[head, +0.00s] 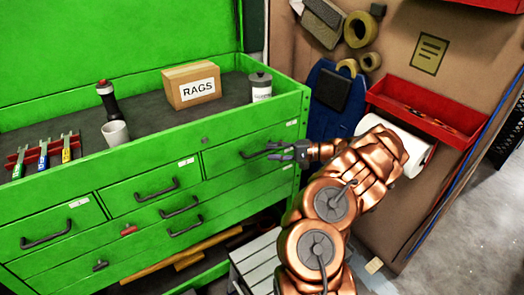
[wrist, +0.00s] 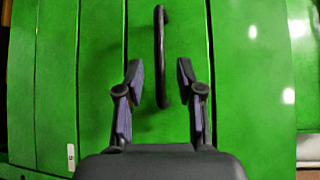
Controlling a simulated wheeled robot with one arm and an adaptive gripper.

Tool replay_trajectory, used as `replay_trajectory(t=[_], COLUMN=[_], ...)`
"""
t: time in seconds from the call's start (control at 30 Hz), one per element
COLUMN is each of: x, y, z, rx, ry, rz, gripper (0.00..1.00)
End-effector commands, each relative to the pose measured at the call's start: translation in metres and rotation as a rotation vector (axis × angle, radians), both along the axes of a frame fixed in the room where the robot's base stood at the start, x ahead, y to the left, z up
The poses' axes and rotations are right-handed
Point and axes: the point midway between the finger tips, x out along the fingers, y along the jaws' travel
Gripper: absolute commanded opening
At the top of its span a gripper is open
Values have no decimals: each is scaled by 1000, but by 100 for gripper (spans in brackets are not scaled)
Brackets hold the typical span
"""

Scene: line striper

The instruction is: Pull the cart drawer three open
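The green cart (head: 150,150) has a top row of three drawers, each with a dark bar handle, and wider drawers below. My gripper (head: 275,151) is at the right drawer of the top row (head: 225,160), next to its handle (head: 250,154). This drawer looks shut. In the wrist view the handle (wrist: 161,55) runs upright in the picture, its lower end between my fingertips (wrist: 161,88). The fingers are open, one on each side, with gaps to the bar. The drawers' small white labels are too small to read.
A brown panel with a red tray (head: 425,112) and paper roll (head: 402,140) stands right of the cart. Wooden handles (head: 180,258) lie low in front.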

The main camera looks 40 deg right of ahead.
Motion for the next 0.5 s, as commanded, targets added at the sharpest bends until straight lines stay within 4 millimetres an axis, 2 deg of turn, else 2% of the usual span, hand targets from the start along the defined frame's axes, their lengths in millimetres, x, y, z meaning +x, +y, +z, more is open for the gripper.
replay_trajectory(t=[0.2, 0.5], x=[21, 32], y=[22, 31], z=[-3, -7], rx=[4, 2], ry=[1, 1], rz=[6, 3], gripper=[37, 37])
